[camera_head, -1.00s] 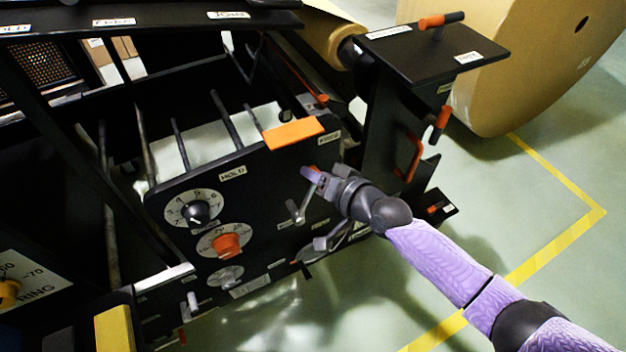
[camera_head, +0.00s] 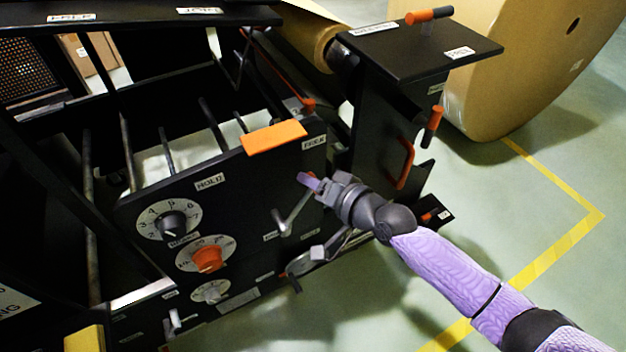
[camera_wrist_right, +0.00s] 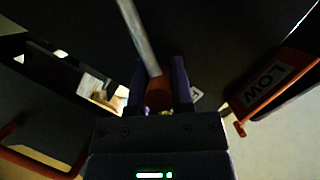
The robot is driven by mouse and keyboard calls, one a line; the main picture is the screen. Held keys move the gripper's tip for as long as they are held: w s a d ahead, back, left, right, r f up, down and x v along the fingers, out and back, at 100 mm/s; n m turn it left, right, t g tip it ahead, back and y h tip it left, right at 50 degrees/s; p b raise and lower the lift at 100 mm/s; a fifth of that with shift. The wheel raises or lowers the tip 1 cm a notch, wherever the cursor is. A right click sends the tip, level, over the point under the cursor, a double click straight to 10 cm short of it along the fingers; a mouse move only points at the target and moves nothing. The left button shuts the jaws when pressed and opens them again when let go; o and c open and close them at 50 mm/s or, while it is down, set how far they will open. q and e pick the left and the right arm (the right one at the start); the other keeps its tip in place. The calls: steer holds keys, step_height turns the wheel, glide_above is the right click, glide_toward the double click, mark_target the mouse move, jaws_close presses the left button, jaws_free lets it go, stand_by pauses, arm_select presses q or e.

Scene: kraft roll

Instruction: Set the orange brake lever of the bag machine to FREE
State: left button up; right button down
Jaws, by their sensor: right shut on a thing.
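The brake lever on the bag machine's black panel (camera_head: 255,215) has a bare metal arm (camera_head: 291,212) rising from its pivot up and to the right. Its orange grip (camera_head: 303,178) shows at the fingers of my right gripper (camera_head: 312,184). In the right wrist view the orange grip (camera_wrist_right: 158,93) sits between the two fingers, with the metal rod (camera_wrist_right: 139,38) running up from it. My right gripper is shut on it. The HOLD label (camera_head: 210,181) is to the left and the FREE label (camera_head: 314,143) is above and slightly right of the grip. My left gripper is out of view.
An orange block (camera_head: 273,138) tops the panel. Dials, including an orange knob (camera_head: 207,259), are at left. A black post with an orange handle (camera_head: 405,163) stands right of my gripper. A large kraft roll (camera_head: 520,70) is behind. Floor at right is clear.

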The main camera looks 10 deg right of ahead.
steer(key=c, duration=0.5)
jaws_free()
steer(key=shift+d+f, duration=0.1)
steer(key=p+v, duration=0.3)
steer(key=v, duration=0.6)
steer(key=shift+s+d, duration=0.25)
